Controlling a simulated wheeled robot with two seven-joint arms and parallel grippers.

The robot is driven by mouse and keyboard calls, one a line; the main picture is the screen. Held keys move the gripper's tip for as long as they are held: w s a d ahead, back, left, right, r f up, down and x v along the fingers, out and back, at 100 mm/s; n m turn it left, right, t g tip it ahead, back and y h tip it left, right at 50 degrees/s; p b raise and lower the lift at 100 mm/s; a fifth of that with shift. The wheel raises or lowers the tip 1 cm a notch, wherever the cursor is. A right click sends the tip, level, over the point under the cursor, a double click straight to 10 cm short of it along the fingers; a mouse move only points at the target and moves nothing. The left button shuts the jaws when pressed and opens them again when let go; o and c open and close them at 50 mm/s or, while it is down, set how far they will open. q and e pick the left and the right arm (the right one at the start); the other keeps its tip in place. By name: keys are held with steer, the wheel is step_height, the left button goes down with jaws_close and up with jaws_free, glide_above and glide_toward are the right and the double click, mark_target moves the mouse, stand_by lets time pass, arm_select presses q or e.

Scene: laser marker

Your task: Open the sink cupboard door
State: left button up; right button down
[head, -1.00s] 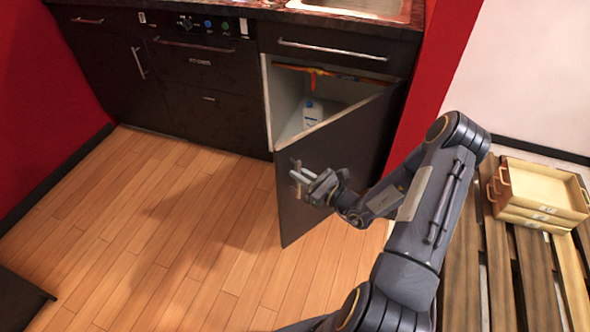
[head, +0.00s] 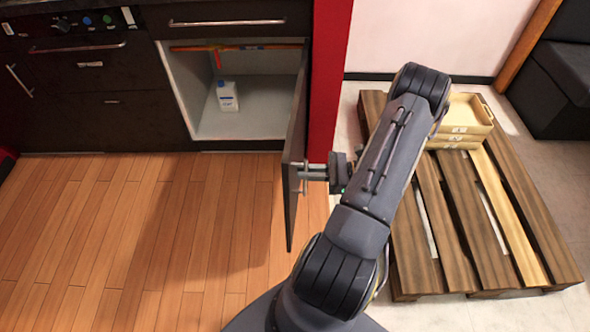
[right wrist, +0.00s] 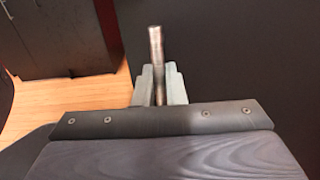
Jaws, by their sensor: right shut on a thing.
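The sink cupboard door (head: 292,180) is dark and hinged on its right side. It stands wide open, seen nearly edge-on in the head view, swung out over the floor. The cupboard interior (head: 245,112) is exposed, with a white bottle (head: 228,97) inside. My right gripper (head: 308,174) is at the door's front face, near its free edge. In the right wrist view its fingers (right wrist: 159,88) are shut on the metal bar handle (right wrist: 155,45), whose end sticks out beyond them. The door's dark face fills the right of that view. My left gripper is not in view.
A wooden pallet (head: 408,232) with stacked trays (head: 462,118) lies to the right. A red wall end (head: 328,75) stands beside the cupboard. The wooden floor (head: 130,240) in front and to the left is clear.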

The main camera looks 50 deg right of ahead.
steer(key=shift+r, duration=0.1)
steer(key=c, duration=1.7)
jaws_free()
steer(key=v, duration=0.7)
steer(key=shift+s+d, duration=0.25)
steer(key=shift+s, duration=0.05)
